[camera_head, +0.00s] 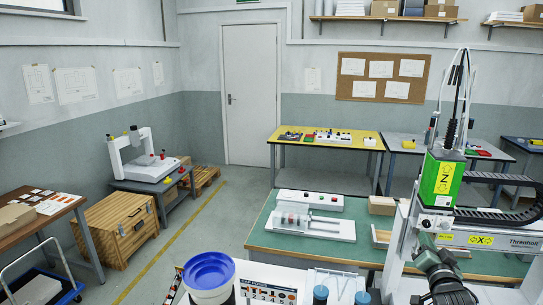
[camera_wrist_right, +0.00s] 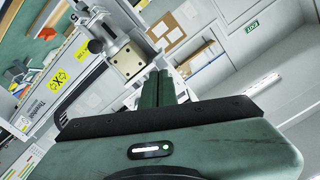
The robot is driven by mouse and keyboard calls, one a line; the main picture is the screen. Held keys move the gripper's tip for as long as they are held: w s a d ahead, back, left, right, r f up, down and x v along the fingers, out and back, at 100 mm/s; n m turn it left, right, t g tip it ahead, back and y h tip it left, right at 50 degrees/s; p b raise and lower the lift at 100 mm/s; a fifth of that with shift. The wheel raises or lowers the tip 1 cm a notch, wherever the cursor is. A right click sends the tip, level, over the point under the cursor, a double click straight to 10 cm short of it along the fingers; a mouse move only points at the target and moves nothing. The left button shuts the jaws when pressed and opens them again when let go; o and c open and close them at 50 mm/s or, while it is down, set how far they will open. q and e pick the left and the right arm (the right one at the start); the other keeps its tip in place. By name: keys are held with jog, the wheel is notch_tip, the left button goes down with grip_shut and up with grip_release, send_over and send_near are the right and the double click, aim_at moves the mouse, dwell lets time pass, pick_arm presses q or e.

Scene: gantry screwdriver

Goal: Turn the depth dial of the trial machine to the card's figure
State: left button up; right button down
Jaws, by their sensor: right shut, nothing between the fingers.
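A gantry machine (camera_head: 440,185) with a green Z-marked head and a yellow X label stands at the right. It also shows in the right wrist view (camera_wrist_right: 128,62), where a metal plate with holes hangs from it. In the head view the right gripper (camera_head: 424,241) is close in front of the gantry. My left gripper is out of view.
A green-topped table (camera_head: 265,241) holds a white fixture (camera_head: 325,228) and a white box with red buttons (camera_head: 310,199). A blue-lidded tub (camera_head: 208,272) stands at the front. A yellow-topped bench (camera_head: 290,144) is behind. The floor at left centre is clear.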

aim_at(427, 224)
jog(key=shift+x, duration=0.85)
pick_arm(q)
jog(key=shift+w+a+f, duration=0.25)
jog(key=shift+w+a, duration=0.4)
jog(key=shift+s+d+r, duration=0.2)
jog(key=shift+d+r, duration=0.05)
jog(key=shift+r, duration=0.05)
pick_arm(e)
jog(key=shift+r, duration=0.4)
pick_arm(q)
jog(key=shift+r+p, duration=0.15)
jog(key=shift+p, duration=0.15)
pick_arm(e)
jog(key=shift+r, duration=0.15)
